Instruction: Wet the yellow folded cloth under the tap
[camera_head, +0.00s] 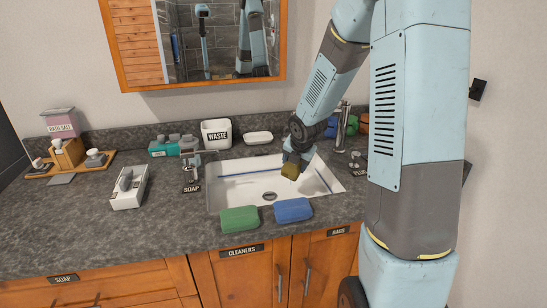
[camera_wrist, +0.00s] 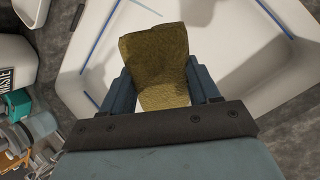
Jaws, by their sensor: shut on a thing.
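A yellow folded cloth (camera_head: 290,171) is held by my gripper (camera_head: 296,160) over the white sink basin (camera_head: 235,194). In the wrist view the cloth (camera_wrist: 158,68) sits between the two blue fingers of my gripper (camera_wrist: 163,92), which are shut on it. It looks darker, olive-yellow, there. The tap (camera_head: 342,125) stands behind the sink at the right, partly hidden by my arm. Whether water runs from it cannot be seen. The drain (camera_head: 269,196) shows in the basin below and left of the cloth.
A green folded cloth (camera_head: 240,219) and a blue folded cloth (camera_head: 293,210) lie at the sink's front edge. A soap dispenser (camera_head: 191,172) stands left of the sink. A white waste bin (camera_head: 216,134) and a soap dish (camera_head: 258,138) stand behind it.

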